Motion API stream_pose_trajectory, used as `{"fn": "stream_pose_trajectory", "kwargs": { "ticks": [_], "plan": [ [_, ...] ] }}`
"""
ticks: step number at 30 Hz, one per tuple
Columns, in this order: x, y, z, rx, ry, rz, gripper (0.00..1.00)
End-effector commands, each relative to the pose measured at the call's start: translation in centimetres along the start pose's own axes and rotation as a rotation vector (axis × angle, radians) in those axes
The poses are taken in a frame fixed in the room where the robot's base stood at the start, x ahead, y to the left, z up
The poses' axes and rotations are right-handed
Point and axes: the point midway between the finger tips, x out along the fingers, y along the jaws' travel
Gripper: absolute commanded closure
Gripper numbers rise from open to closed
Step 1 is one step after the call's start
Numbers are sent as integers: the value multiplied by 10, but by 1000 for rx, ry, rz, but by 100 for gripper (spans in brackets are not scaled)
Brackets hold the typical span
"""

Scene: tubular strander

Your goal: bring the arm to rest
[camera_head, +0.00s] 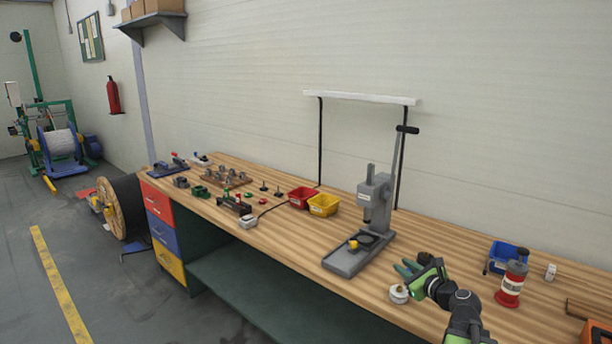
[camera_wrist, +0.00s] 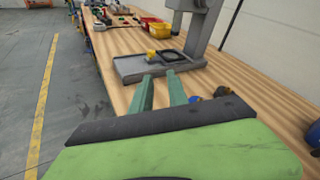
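My gripper (camera_head: 404,269) is above the right part of the wooden workbench (camera_head: 290,249), just right of the grey arbor press (camera_head: 347,262). In the wrist view its two green fingers (camera_wrist: 160,92) are parallel with a gap between them. Nothing shows between the fingers. They point toward the base of the press (camera_wrist: 145,66), and I cannot tell the exact distance. A small white round item (camera_head: 398,294) stands on the bench just below the gripper in the head view.
Red (camera_head: 302,198) and yellow (camera_head: 323,205) bins sit left of the press. Small tools and parts crowd the far left bench. The floor aisle (camera_head: 110,290) at left is clear.

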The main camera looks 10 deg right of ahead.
Motion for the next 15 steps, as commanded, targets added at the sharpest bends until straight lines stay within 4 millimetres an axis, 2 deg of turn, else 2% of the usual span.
{"fn": "stream_pose_trajectory", "kwargs": {
  "ticks": [1,2,3,7,9,12,15],
  "plan": [
    [18,39,19,-80,7,84,80],
    [27,63,26,-136,13,135,80],
    [38,96,34,-218,21,206,80],
    [56,201,53,-517,32,439,80],
    [56,250,56,-686,31,558,80],
    [48,311,54,-939,22,730,80],
    [30,361,42,-1239,4,927,80]
  ]
}}
